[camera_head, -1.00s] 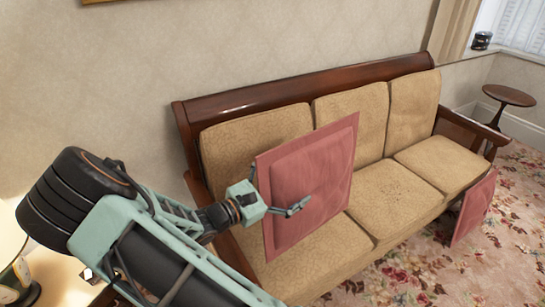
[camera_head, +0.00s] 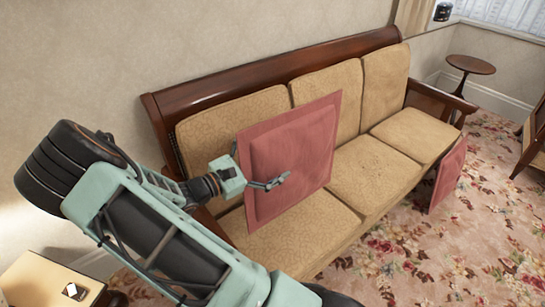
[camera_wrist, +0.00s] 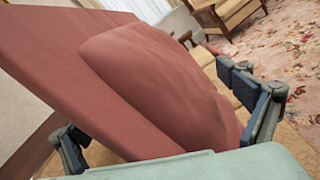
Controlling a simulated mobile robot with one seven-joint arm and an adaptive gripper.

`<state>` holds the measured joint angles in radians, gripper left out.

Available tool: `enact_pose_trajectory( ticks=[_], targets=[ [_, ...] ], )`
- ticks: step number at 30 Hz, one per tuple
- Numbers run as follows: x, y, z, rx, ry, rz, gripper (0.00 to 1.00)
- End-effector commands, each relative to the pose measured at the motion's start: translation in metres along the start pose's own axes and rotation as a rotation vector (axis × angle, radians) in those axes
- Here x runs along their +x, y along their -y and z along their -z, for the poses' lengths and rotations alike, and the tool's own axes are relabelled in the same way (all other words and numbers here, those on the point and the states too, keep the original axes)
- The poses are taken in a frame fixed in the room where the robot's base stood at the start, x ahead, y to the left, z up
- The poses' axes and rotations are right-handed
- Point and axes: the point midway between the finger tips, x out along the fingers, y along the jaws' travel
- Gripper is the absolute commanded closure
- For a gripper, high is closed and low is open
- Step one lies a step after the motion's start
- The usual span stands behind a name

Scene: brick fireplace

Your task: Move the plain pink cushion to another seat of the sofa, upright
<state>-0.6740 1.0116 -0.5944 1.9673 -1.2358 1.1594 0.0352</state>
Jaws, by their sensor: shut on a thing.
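The plain pink cushion (camera_head: 305,155) stands upright over the nearest seat of the sofa (camera_head: 372,172) in the head view. Its lower edge is at the seat; I cannot tell whether it touches. My gripper (camera_head: 268,184) is at the cushion's near side and is shut on it. In the wrist view the cushion (camera_wrist: 160,85) fills the middle, between the two fingers of my gripper (camera_wrist: 160,130). The sofa has three tan seats and three back cushions in a dark wood frame. The middle and far seats are bare.
A second pink cushion (camera_head: 448,174) leans against the sofa's far front end, on the floral carpet (camera_head: 410,255). A small round table (camera_head: 470,65) stands beyond the sofa. A side table (camera_head: 40,280) is at the lower left.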

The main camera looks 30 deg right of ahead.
Motion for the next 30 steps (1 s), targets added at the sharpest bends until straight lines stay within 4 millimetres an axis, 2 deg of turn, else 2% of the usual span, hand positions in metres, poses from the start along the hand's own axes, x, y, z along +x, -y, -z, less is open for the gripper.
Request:
enact_pose_trajectory(
  ticks=[1,15,24,30],
  targets=[
    [0.001,-0.001,0.011,0.002,0.003,-0.001,0.64],
    [0.001,-0.024,0.071,0.002,0.004,0.000,0.64],
    [0.000,-0.036,0.102,0.002,0.004,-0.001,0.64],
    [0.000,-0.031,0.112,-0.001,0.004,-0.001,0.64]
  ],
)
